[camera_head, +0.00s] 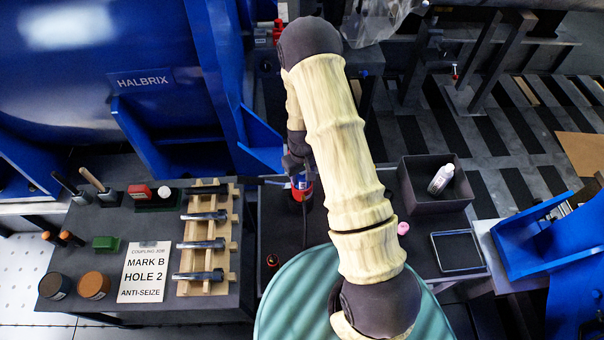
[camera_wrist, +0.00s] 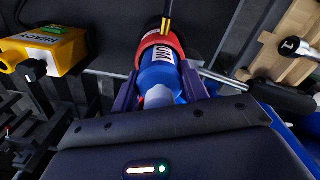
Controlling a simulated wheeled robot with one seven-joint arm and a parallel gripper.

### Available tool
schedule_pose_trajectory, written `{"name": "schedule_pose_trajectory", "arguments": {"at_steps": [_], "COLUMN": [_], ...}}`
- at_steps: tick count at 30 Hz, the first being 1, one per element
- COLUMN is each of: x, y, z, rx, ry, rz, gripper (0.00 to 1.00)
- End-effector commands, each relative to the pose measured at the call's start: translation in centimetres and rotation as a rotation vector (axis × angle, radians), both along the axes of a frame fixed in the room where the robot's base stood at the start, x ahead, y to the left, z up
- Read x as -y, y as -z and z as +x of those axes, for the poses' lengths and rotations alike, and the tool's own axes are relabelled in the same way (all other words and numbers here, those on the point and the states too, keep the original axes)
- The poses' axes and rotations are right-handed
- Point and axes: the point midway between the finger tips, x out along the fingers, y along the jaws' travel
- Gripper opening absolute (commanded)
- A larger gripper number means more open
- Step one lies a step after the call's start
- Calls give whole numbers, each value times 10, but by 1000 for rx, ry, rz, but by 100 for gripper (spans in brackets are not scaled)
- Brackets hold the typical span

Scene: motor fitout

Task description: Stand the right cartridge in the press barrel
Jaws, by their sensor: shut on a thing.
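My gripper (camera_wrist: 160,98) is shut on a blue cartridge (camera_wrist: 160,82), with one dark finger on each side of it. A red band (camera_wrist: 158,48) with partly hidden white lettering lies against the cartridge's far end. I cannot tell whether the band is part of the cartridge or of the press. In the head view the blue and red (camera_head: 301,184) show beside my arm above the dark bench, with my gripper mostly hidden. A brass-coloured rod (camera_wrist: 166,22) and a black-handled lever (camera_wrist: 270,95) are close by. The press barrel's mouth cannot be made out.
A yellow box (camera_wrist: 45,52) marked READY is left in the wrist view. A wooden rack (camera_head: 209,240) with several dark bolts stands on the left bench. A dark bin (camera_head: 436,182) holds a white bottle (camera_head: 441,180). A flat tray (camera_head: 458,251) and green drum (camera_head: 290,300) are nearby.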

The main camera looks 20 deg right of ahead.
Motion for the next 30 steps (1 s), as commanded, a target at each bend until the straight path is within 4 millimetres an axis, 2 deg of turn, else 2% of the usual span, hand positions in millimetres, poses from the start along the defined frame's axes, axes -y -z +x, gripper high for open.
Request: {"name": "schedule_pose_trajectory", "arguments": {"at_steps": [25, 26, 29, 30], "x": [0, 0, 0, 0], "y": [17, 17, 16, 16], "z": [1, 1, 0, 0], "rx": [2, 2, 1, 1], "ry": [0, 0, 0, 0], "rz": [0, 0, 0, 0], "gripper": [0, 46, 66, 70]}}
